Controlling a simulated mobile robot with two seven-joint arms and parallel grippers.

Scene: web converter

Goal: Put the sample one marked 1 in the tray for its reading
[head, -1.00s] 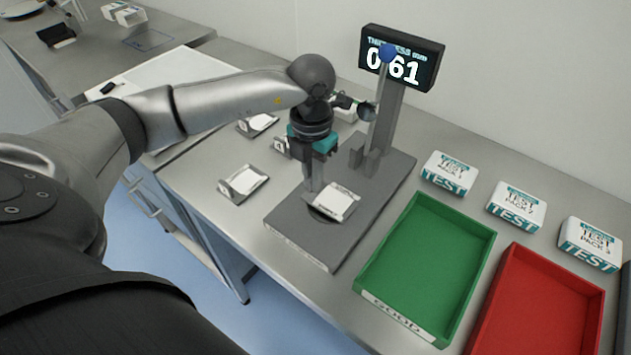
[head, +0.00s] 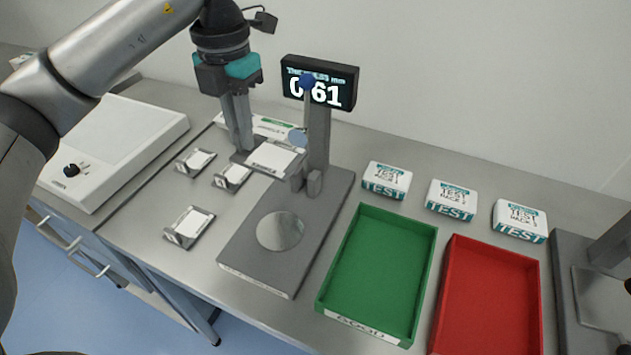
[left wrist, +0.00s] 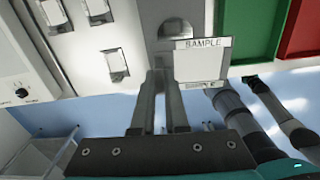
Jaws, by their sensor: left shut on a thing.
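My left gripper (head: 243,153) is shut on a white sample card (head: 272,158) with a grey edge, held in the air by its left side. The left wrist view shows the card (left wrist: 202,64) beside the fingers (left wrist: 160,82), with "SAMPLE" on its strip; I cannot read its number. The thickness gauge (head: 258,245) has a bare round plate (head: 280,231), and its display (head: 320,84) reads 0.61. The green tray (head: 366,318), labelled GOOD, and the red tray (head: 490,247) stand empty at its right. My right gripper is not in view.
Three other samples sit in small stands: front (head: 190,225), middle (head: 232,177) and back (head: 195,161). Several white TEST packs, one of them here (head: 386,179), line up behind the trays. A white flat device (head: 110,150) is at left, and a grey machine (head: 590,300) at right.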

